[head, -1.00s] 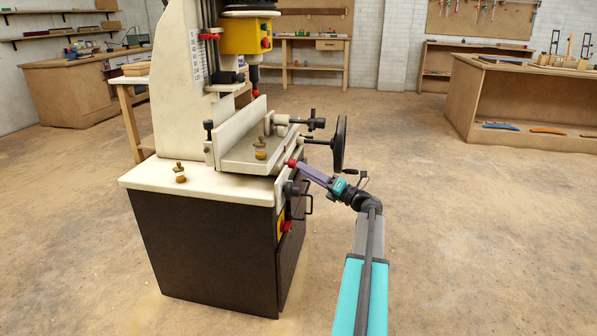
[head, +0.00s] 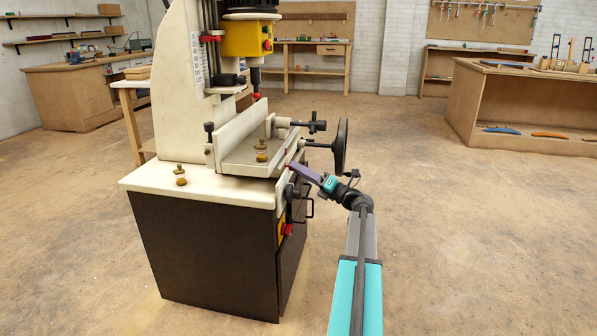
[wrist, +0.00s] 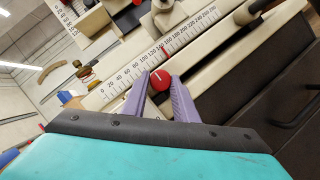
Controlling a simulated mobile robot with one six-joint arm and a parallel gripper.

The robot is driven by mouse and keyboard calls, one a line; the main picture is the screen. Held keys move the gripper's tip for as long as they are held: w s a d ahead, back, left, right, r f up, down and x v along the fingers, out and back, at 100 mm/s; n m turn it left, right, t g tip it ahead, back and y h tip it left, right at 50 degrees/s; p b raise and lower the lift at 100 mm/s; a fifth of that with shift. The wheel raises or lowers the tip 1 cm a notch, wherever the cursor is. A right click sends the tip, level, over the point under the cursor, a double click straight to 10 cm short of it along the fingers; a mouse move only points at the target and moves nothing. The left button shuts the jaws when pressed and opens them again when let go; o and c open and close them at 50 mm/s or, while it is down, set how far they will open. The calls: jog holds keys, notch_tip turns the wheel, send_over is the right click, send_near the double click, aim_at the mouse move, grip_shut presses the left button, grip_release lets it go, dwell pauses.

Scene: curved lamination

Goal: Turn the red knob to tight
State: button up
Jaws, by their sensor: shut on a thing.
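The red knob (wrist: 160,80) is round with a short white mark on its face. It sits on the front of the pale machine table (wrist: 130,100), beside a printed scale. In the wrist view my gripper's purple fingers (wrist: 162,88) lie on either side of the knob and are closed on it. In the head view my gripper (head: 293,168) reaches the table's front edge from the right. The knob is mostly hidden there by the fingers. I cannot read any tight or loose marking.
A black handwheel (head: 341,146) stands close above and right of my gripper. A black cabinet handle (head: 308,208) and a red switch on a yellow plate (head: 286,229) are below. The floor to the right (head: 450,230) is clear.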

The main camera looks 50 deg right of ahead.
jog(key=shift+a+r+p, duration=0.1)
jog(key=shift+r+p, duration=0.05)
jog(key=shift+p, duration=0.25)
jog(key=shift+r+m+g+p, duration=0.25)
jog(key=shift+m+p, duration=0.45)
jog(key=shift+p, duration=0.55)
jog(key=m+g+p, duration=0.2)
jog(key=m+p, duration=0.2)
jog(key=p, duration=0.7)
jog(key=m+g+p, duration=0.2)
jog(key=m+p, duration=0.3)
jog(key=p, duration=0.7)
jog(key=m+g+p, duration=0.2)
jog(key=m+p, duration=0.3)
jog(key=p, duration=0.7)
jog(key=shift+d+r+h, duration=0.25)
jog(key=shift+r+h, duration=0.05)
jog(key=shift+h, duration=0.1)
jog(key=shift+s+f+m+g+p, duration=0.1)
jog(key=shift+f+m+g+p, duration=0.25)
jog(key=shift+p, duration=0.5)
jog(key=shift+a+r, duration=0.1)
jog(key=o, duration=1.1)
jog(key=shift+c, duration=0.2)
jog(key=shift+r, duration=0.1)
